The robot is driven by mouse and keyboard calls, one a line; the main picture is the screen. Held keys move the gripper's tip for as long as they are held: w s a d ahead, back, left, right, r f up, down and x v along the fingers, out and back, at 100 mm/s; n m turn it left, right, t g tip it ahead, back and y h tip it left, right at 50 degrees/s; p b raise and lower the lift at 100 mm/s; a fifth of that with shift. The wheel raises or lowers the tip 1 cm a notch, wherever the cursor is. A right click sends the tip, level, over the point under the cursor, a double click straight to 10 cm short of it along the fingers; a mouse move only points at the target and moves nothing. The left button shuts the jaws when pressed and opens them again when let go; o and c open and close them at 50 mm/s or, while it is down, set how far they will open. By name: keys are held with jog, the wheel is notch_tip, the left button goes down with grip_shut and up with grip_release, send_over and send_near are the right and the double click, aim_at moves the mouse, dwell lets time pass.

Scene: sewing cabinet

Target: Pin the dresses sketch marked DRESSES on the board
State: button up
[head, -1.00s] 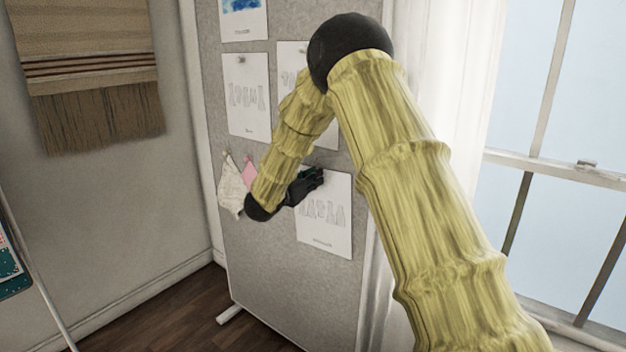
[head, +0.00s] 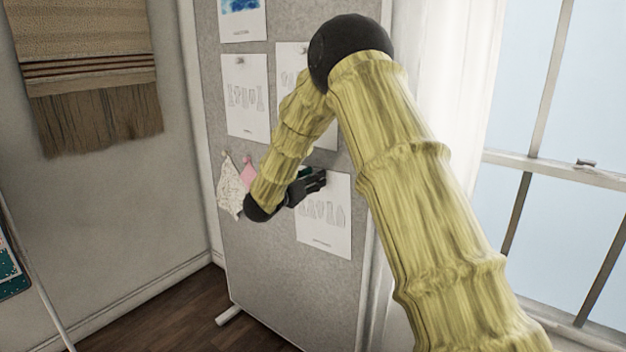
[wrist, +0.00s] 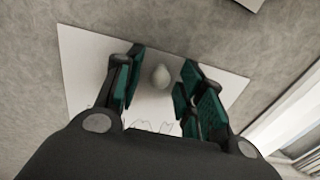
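A white sketch sheet (head: 325,225) with faint garment drawings is flat against the grey board (head: 285,290), low on its right side. Its caption is too small to read. My gripper (head: 310,184) is at the sheet's upper edge. In the wrist view, the sheet (wrist: 88,68) lies beyond my fingers and a pale rounded pin head (wrist: 161,77) sits on its upper part. My gripper (wrist: 162,88) is open, with one teal-padded finger on each side of the pin, with gaps visible between. My arm hides part of the board.
Other sheets hang above: one with garment drawings (head: 246,115), one with a blue picture (head: 241,18), and one partly behind my arm (head: 289,62). Pale (head: 230,188) and pink (head: 249,172) fabric swatches hang left. A window (head: 570,120) is right of the board.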

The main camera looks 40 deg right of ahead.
jog(key=v, duration=1.1)
jog(key=shift+a, duration=0.3)
jog(key=s+a+f+n+t+y, duration=0.2)
jog(key=a+f+n+y, duration=0.1)
jog(key=f+n, duration=0.7)
jog(key=s+a+f+n+t+y, duration=0.2)
jog(key=a+f+n+t+y, duration=0.15)
jog(key=f+n, duration=0.75)
jog(key=s+a+f+n+g+y, duration=0.1)
jog(key=s+a+f+n+y, duration=0.2)
jog(key=s+f+n, duration=0.55)
jog(key=s+a+f+n+g+y, duration=0.25)
jog(key=s+a+f, duration=0.2)
jog(key=f, duration=0.65)
jog(key=s+a+f+n+g+y, duration=0.2)
jog(key=s+f+n+g, duration=0.3)
jog(key=s, duration=0.6)
jog(key=s+a+f+n+y, duration=0.25)
jog(key=s+n, duration=0.45)
jog(key=s, duration=0.5)
jog(key=s+a+f+n+g+y, duration=0.1)
jog(key=s+a+f+n+g, duration=0.3)
jog(key=s, duration=0.7)
notch_tip(320, 180, up, 16)
jog(key=d+n+t+p, duration=0.1)
jog(key=p, duration=1.4)
jog(key=shift+w+d, duration=0.25)
jog(key=shift+d, duration=0.15)
